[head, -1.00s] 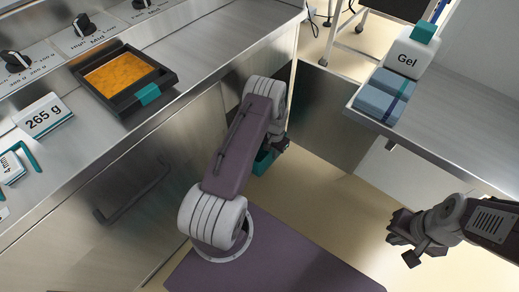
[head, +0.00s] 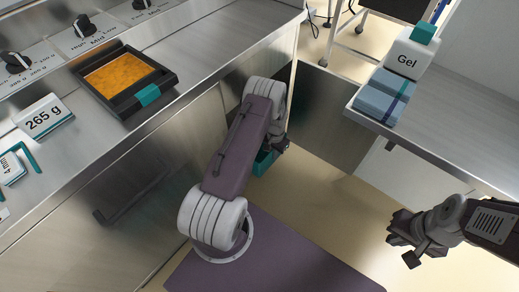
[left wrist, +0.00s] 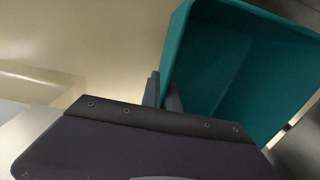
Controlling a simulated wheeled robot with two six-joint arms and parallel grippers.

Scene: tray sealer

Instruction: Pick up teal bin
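The teal bin (head: 264,163) is low by the floor beside the counter, partly hidden behind my left arm in the head view. In the left wrist view the teal bin (left wrist: 222,65) fills the upper right, and its open inside shows empty where visible. My left gripper (left wrist: 162,92) has one finger on each side of the bin's near wall, closed on it. In the head view the left gripper (head: 276,148) is mostly hidden by my arm. My right gripper (head: 401,245) is empty over the floor at the right, its fingers apart.
A side table (head: 465,130) at right holds a Gel box (head: 408,58) and blue packs (head: 384,97). Floor between them is clear.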

